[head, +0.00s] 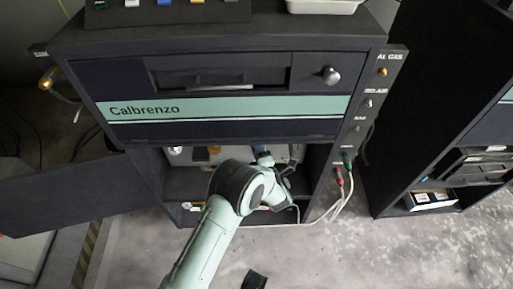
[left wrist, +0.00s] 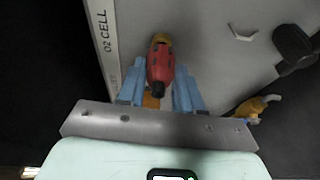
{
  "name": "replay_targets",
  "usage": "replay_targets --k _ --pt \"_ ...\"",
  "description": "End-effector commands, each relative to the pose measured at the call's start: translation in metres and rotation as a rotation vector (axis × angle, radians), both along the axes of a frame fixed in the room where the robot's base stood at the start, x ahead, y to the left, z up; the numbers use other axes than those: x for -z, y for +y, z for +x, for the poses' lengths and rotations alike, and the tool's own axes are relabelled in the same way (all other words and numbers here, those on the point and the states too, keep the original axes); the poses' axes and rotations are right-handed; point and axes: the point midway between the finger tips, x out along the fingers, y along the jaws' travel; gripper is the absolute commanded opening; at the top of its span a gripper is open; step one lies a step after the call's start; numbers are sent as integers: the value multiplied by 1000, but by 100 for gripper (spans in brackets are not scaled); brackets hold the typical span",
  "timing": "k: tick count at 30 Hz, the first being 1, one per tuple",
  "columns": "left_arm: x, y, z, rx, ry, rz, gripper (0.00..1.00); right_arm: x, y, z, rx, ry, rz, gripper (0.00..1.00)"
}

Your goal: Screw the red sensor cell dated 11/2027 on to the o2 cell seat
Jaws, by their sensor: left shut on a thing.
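In the left wrist view, the red sensor cell (left wrist: 160,67) sits between the two blue fingers of my left gripper (left wrist: 159,84), which is shut on it. An amber end (left wrist: 161,38) shows at the far tip of the red cell. I cannot tell whether it is part of the cell or the seat, nor whether they touch. A label strip reading O2 CELL (left wrist: 104,38) runs along the panel edge to the left. The date on the cell is not readable. In the head view, my left gripper (head: 264,158) reaches into the cabinet's lower bay, mostly hidden by its own arm.
The Calbrenzo cabinet (head: 230,118) has its lower door (head: 70,193) swung open to the left. Cables (head: 341,197) hang at its right side. A black knob (left wrist: 294,42) and a yellow fitting (left wrist: 256,108) lie right of the fingers in the wrist view.

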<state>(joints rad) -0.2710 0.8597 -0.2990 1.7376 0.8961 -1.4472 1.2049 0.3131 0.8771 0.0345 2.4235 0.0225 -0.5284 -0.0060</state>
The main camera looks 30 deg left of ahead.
Motion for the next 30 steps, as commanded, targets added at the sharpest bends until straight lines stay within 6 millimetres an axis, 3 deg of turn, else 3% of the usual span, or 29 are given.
replay_targets --k 26,30 --pt "1 5 8 0 2 1 3 10 1 -3 -3 10 2 64" --pt "2 4 8 1 68 112 3 12 1 -3 -3 11 1 64"
